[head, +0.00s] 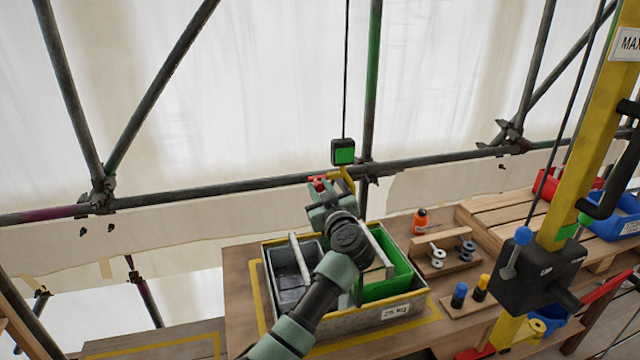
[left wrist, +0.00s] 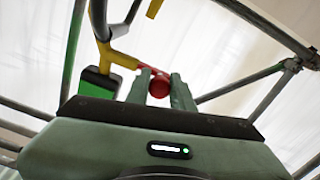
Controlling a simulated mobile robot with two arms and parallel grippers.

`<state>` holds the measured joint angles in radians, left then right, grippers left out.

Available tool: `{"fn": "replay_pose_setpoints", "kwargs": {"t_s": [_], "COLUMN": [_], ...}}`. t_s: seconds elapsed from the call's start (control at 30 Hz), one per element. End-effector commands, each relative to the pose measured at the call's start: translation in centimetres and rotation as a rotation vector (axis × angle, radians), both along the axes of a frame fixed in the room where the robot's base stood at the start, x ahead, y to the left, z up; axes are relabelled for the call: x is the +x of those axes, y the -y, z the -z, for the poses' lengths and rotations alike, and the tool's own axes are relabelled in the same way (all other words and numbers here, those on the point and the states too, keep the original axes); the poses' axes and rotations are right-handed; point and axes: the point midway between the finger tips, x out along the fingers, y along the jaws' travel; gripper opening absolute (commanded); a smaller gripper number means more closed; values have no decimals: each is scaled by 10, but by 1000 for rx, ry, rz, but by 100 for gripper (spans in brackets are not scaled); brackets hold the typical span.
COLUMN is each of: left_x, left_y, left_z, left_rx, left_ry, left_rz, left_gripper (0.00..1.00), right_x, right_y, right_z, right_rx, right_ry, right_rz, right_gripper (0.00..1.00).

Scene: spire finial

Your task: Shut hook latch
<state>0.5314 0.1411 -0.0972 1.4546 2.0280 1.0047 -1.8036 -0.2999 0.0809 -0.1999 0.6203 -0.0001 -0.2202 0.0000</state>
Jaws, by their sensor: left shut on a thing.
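The yellow hook (head: 348,176) hangs below a black and green block (head: 343,151) on a cable. It also shows in the left wrist view (left wrist: 99,18), with the block (left wrist: 98,84) beside it. The latch's red knob (left wrist: 159,87) sits between my left gripper's fingers (left wrist: 161,92), which are shut on it. In the head view the red part (head: 319,183) shows just above my left gripper (head: 325,192). A yellow bar (left wrist: 118,58) runs from the hook toward the knob. I cannot tell whether the latch closes the hook's mouth. My right gripper is not in view.
Below my left arm stands a grey crate (head: 388,309) with a green compartment. A wooden rack (head: 443,254), an orange bottle (head: 420,221) and small blue and yellow pieces are to its right. A yellow post (head: 575,165) with a black winch stands farther right. Scaffold tubes cross behind.

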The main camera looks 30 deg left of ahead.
Motion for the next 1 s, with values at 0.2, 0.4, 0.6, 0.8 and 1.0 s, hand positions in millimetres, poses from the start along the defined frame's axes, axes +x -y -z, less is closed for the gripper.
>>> {"fn": "replay_pose_setpoints", "kwargs": {"t_s": [0.2,0.4,0.6,0.8,1.0], "left_x": [1,3,6,10,15], "left_y": [2,4,6,10,13], "left_z": [9,17,25,31,36], "left_rx": [-136,-260,-384,-507,-629], "left_ry": [149,294,440,585,729], "left_rz": [0,0,-1,-1,-2], "left_gripper": [0,0,0,0,0], "right_x": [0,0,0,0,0], "right_y": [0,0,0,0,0], "right_z": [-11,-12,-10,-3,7], "right_rx": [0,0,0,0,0], "right_ry": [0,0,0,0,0], "right_rz": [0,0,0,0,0], "right_gripper": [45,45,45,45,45]}}
